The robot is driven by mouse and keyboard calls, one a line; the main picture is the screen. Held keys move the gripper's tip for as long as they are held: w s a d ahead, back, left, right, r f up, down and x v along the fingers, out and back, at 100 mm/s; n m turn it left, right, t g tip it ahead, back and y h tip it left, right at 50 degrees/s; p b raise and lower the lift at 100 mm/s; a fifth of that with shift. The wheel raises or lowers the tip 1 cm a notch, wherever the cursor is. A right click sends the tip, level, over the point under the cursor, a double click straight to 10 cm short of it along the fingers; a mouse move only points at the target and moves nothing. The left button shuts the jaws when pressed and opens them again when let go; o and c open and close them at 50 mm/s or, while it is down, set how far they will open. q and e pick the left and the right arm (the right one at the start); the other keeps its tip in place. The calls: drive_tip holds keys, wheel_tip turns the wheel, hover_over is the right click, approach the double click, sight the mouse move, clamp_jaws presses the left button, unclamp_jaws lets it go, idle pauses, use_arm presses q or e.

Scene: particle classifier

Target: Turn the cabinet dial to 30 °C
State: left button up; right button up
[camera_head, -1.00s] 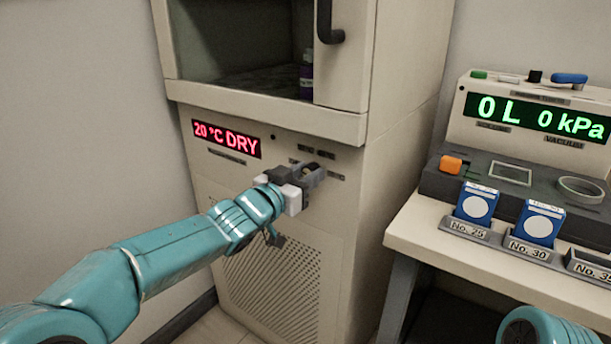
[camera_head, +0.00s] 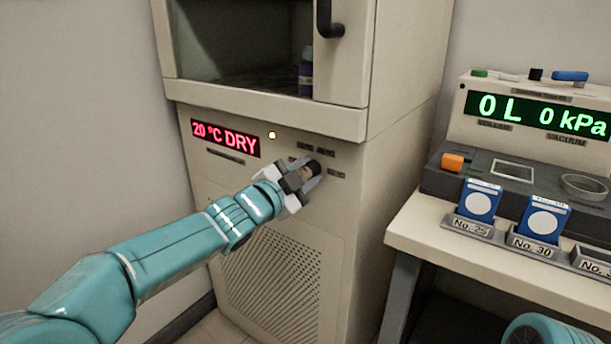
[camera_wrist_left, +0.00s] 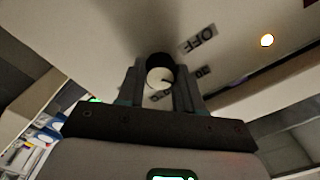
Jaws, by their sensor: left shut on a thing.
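The beige cabinet (camera_head: 275,205) has a red display (camera_head: 225,138) reading "20 °C DRY". A small lamp (camera_head: 272,135) beside the display glows yellow; it also shows lit in the left wrist view (camera_wrist_left: 267,40). My left gripper (camera_head: 312,175) is at the cabinet front, right of and below the display. It is shut on the dark round dial (camera_wrist_left: 158,72), with one finger on each side, in the left wrist view. An "OFF" label (camera_wrist_left: 197,40) is beside the dial there. The gripper partly hides the dial in the head view.
The cabinet's upper compartment stands above, with a dark door handle (camera_head: 328,20) and a purple bottle (camera_head: 305,78) inside. At right a bench (camera_head: 420,235) carries a device with a green display (camera_head: 540,115) and blue filter packs (camera_head: 480,200).

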use_arm(q)
drive_tip(key=shift+f+m, duration=0.15)
drive_tip(key=shift+m, duration=0.25)
drive_tip(key=o, duration=1)
drive_tip(key=shift+o, duration=0.2)
drive_tip(key=v, duration=1.6)
drive_tip(key=shift+s+p, duration=0.2)
drive_tip(key=shift+p, duration=0.1)
drive_tip(key=shift+a, duration=0.15)
